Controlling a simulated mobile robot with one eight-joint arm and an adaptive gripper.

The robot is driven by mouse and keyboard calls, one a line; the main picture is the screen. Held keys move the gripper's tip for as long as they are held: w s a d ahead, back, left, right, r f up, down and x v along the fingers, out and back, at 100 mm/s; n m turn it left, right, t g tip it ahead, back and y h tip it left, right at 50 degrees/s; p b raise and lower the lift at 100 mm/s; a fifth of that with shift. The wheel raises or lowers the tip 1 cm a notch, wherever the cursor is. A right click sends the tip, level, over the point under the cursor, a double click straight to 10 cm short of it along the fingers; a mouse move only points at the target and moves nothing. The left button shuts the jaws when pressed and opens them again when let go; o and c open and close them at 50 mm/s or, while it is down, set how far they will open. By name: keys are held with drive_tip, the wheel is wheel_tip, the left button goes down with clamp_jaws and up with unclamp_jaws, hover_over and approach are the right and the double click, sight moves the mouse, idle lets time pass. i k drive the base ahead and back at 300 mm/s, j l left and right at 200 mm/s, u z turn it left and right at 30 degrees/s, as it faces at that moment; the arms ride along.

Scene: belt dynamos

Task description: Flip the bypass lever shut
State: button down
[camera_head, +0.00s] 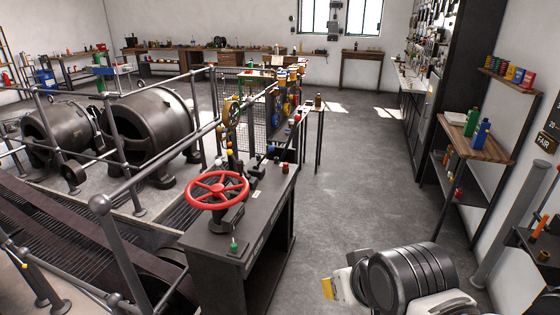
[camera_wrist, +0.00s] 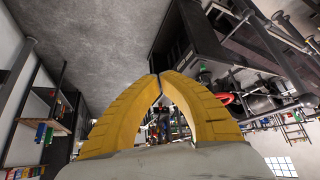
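A dark control console (camera_head: 215,240) stands in the middle of the head view, with a red handwheel (camera_head: 217,190) on its near end. A small green-knobbed lever (camera_head: 233,245) sits on a plate at the near corner. Several levers with coloured knobs (camera_head: 238,166) stand behind the wheel. I cannot tell which one is the bypass lever. My gripper (camera_head: 328,288) is at the lower right, apart from the console. In the wrist view its yellow fingers (camera_wrist: 157,75) meet at the tips with nothing between them. The red wheel also shows there (camera_wrist: 226,99), right of the fingers.
Grey railings (camera_head: 118,235) and big dark dynamos (camera_head: 150,128) are on the left. A belt (camera_head: 60,235) runs at the lower left. A wooden shelf (camera_head: 470,143) with bottles stands along the right wall. The floor (camera_head: 360,190) between console and shelf is clear.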

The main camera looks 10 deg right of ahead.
sight(271, 148)
drive_tip(key=i+l, duration=0.25)
drive_tip(key=i, duration=0.25)
drive_tip(key=i+l+z, duration=0.1)
drive_tip(key=i+l, duration=0.2)
drive_tip(key=i, duration=0.25)
drive_tip(key=i+l, duration=0.2)
drive_tip(key=i, duration=0.3)
drive_tip(key=i+l+z, duration=0.1)
drive_tip(key=i+l, duration=0.15)
drive_tip(key=i, duration=0.25)
drive_tip(key=i+l, duration=0.15)
drive_tip(key=i, duration=0.4)
